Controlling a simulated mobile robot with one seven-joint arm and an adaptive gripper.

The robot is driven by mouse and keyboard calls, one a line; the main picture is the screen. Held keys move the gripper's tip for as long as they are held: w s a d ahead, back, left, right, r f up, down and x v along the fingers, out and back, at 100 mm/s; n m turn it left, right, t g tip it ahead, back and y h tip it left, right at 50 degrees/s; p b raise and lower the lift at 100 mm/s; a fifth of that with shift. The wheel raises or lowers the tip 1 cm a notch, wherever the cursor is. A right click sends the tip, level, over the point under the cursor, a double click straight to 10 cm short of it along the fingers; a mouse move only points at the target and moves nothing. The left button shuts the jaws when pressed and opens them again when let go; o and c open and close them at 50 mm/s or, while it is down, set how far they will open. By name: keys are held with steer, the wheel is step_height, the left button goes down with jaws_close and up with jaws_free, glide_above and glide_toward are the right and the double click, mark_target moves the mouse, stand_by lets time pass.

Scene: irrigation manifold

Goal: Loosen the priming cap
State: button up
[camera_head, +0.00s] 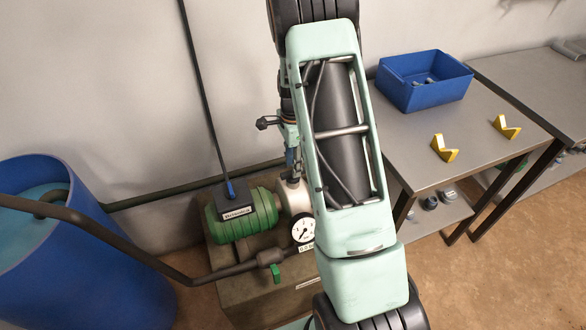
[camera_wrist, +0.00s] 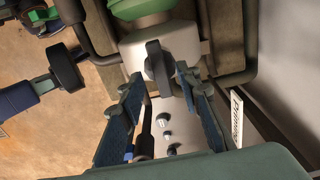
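The priming cap (camera_wrist: 157,66) is a dark cap with a raised grip on top of the white pump body (camera_wrist: 186,42). In the wrist view it lies between the tips of my gripper (camera_wrist: 155,82). The two blue-padded fingers are apart, with visible gaps on both sides of the cap, and I see no clear contact. In the head view my gripper (camera_head: 291,160) points down just above the white pump body (camera_head: 292,196), partly hidden by my arm. A "Priming" label (camera_wrist: 236,117) stands beside the pump.
A green motor (camera_head: 243,215) with a black box adjoins the pump. A pressure gauge (camera_head: 303,229) and a green-handled valve (camera_head: 275,272) are in front. A blue barrel (camera_head: 60,260) stands left. On the right, a table (camera_head: 405,135) holds a blue bin (camera_head: 424,88) and yellow brackets (camera_head: 444,148).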

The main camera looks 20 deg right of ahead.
steer(key=shift+f, duration=1.15)
jaws_close()
